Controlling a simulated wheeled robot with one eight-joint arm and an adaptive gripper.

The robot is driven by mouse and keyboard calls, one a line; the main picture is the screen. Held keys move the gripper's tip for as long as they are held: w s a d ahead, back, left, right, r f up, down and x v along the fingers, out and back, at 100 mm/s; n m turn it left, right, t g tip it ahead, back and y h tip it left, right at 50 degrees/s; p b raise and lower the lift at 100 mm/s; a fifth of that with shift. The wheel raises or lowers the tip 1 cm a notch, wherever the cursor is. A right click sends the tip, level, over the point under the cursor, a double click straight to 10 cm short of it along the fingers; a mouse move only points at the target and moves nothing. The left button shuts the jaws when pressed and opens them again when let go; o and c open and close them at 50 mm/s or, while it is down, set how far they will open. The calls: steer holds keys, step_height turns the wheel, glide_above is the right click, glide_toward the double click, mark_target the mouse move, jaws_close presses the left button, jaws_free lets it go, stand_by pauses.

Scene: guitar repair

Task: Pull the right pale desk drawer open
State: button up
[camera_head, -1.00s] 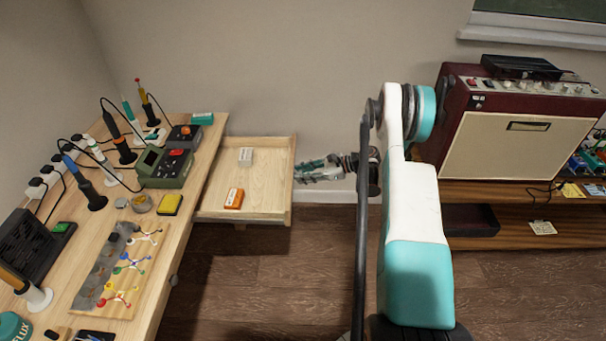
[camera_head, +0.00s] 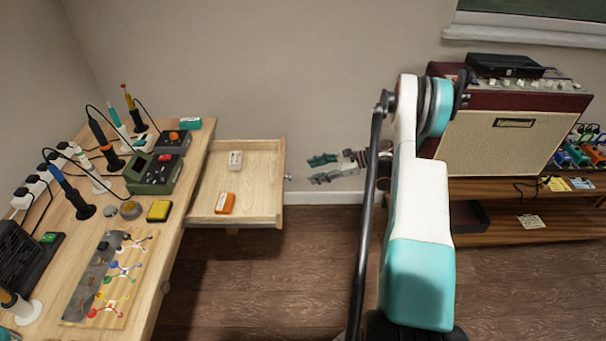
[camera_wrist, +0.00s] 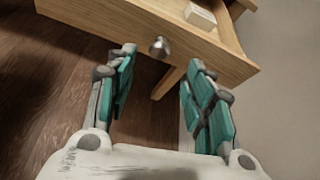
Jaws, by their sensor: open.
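The right pale desk drawer (camera_head: 268,200) is pulled out from the desk's side in the head view. Inside lie a white box (camera_head: 235,158) and an orange box (camera_head: 225,203). Its front (camera_wrist: 110,22) and round metal knob (camera_wrist: 159,46) show in the wrist view. The knob also shows in the head view (camera_head: 288,178) on the drawer's right face. My gripper (camera_head: 314,170) is open and empty, to the right of the knob with a gap between. In the wrist view the fingers (camera_wrist: 160,62) stand apart on either side of the knob, which is not held.
The pale desk (camera_head: 180,225) carries soldering tools and a board of coloured wiring (camera_head: 105,275). A maroon amplifier (camera_head: 510,140) stands on a wooden shelf (camera_head: 500,190) at the right. The wooden floor between desk and shelf is clear.

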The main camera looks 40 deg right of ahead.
steer(key=shift+v, duration=1.65)
steer(key=shift+r, duration=0.1)
